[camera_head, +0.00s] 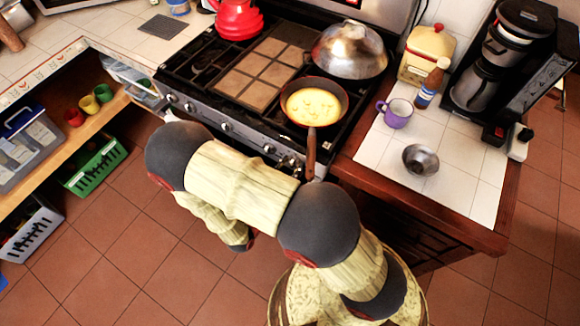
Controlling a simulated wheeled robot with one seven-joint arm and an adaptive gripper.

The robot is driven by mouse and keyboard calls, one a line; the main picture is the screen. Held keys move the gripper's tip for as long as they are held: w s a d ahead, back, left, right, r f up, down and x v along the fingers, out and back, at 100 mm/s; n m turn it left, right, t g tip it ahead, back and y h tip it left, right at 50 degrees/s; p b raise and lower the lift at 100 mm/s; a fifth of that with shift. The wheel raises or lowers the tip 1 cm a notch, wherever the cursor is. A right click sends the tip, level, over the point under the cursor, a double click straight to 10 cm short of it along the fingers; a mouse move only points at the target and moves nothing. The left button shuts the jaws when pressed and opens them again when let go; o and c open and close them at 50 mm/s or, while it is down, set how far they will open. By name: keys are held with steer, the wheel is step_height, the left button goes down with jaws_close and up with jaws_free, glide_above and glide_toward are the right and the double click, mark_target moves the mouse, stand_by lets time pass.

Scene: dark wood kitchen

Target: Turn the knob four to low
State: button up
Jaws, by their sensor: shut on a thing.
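The stove (245,137) has a row of silver knobs along its front panel. Knobs show at the left end (189,107), near the middle (223,126) and toward the right (267,148). The panel's right end is crowded by my arm and a pan handle, and the knob settings are too small to read. I cannot tell which knob is number four. My arm, with pale wood-like links and dark joints, bends in front of the stove.
A pan (314,102) of yellow food sits on the front right burner, its handle (311,154) sticking out over the front edge near my arm. A domed silver lid (350,50) and red kettle (237,18) stand behind. A purple mug (396,113) and metal bowl (420,159) are on the right counter.

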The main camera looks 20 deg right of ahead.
steer(key=shift+n+p, duration=0.3)
steer(key=shift+p, duration=0.05)
steer(key=shift+r+n+p, duration=0.15)
steer(key=shift+n+p, duration=0.85)
steer(key=n+p, duration=0.2)
steer(key=n, duration=0.1)
steer(key=shift+n+p, duration=0.3)
steer(key=shift+p, duration=0.1)
steer(key=n+p, duration=0.2)
steer(key=n, duration=0.1)
steer(key=shift+n, duration=0.3)
steer(key=n+p, duration=0.2)
steer(key=n, duration=0.1)
steer(key=shift+n, duration=0.3)
steer(key=n+p, duration=0.1)
steer(key=n, duration=0.2)
steer(key=shift+n, duration=0.3)
steer(key=n+p, duration=0.1)
steer(key=n, duration=0.2)
steer(key=shift+n, duration=0.3)
steer(key=n+p, duration=0.1)
steer(key=n, duration=0.5)
steer(key=shift+f, duration=0.2)
steer(key=shift+n, duration=0.3)
